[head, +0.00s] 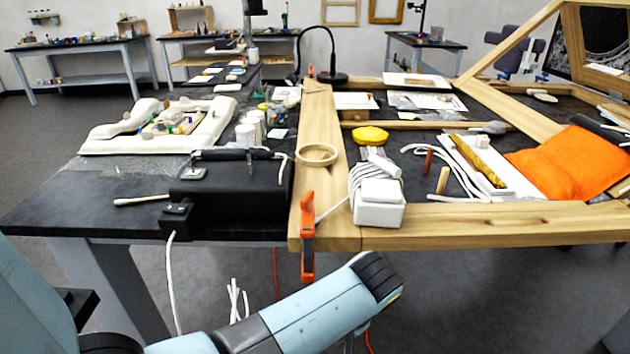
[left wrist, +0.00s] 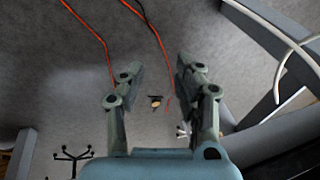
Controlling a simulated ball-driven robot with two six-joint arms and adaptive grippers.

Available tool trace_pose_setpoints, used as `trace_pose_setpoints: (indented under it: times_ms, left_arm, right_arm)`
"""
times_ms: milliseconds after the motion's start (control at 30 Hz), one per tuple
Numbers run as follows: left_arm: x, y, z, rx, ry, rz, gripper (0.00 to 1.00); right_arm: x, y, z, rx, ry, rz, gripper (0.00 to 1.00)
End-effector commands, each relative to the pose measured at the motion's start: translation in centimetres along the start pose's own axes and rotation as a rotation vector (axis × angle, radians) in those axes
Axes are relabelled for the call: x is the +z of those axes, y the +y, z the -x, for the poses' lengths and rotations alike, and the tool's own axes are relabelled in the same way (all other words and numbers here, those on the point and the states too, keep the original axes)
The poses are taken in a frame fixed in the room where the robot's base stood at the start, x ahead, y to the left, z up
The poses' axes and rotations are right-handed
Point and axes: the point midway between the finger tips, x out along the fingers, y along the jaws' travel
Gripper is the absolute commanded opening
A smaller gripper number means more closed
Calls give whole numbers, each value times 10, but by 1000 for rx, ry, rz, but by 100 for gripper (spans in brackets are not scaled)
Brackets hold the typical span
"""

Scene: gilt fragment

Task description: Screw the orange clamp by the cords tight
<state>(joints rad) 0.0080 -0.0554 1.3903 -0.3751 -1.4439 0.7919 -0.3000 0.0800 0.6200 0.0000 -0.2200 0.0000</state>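The orange clamp (head: 307,235) grips the front end of the wooden frame beam (head: 323,200) upright, its lower end hanging below the beam. White cords (head: 236,302) hang below the table to its left, and a red cord (head: 276,275) runs down close by. My left arm reaches in from the lower left, its end right of and below the clamp; its fingers are not visible in the head view. In the left wrist view my left gripper (left wrist: 156,72) is open, with nothing between its fingertips but floor behind. I cannot make out the clamp there. My right gripper is not in view.
A black box (head: 235,200) stands left of the beam, and a white block with cords (head: 380,207) sits on the frame to the right. An orange cushion (head: 570,162) lies farther right. Red cords (left wrist: 90,30) cross the floor; a grey table leg (left wrist: 268,120) stands at the right.

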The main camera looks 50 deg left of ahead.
Motion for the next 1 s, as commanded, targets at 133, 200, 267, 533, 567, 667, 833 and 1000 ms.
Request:
trace_pose_setpoints:
  times_ms: [133,200,267,533,567,667,833,1000]
  left_arm:
    - [17,-3,-31,-3,-18,-40,34]
    - [23,-4,-41,-2,-23,-54,34]
    - [27,-5,-48,-2,-27,-66,34]
    - [37,-9,-63,-1,-35,-90,34]
    - [37,-9,-64,-1,-36,-90,34]
    - [37,-9,-64,-1,-36,-91,34]
    - [37,-9,-64,-1,-36,-91,34]
    - [60,-16,-96,18,-52,-167,34]
  right_arm:
    - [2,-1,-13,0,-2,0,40]
    - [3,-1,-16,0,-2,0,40]
    - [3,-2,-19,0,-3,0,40]
    - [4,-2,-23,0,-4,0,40]
    - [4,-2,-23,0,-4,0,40]
    - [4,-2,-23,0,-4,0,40]
    - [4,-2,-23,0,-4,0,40]
    - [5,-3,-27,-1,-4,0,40]
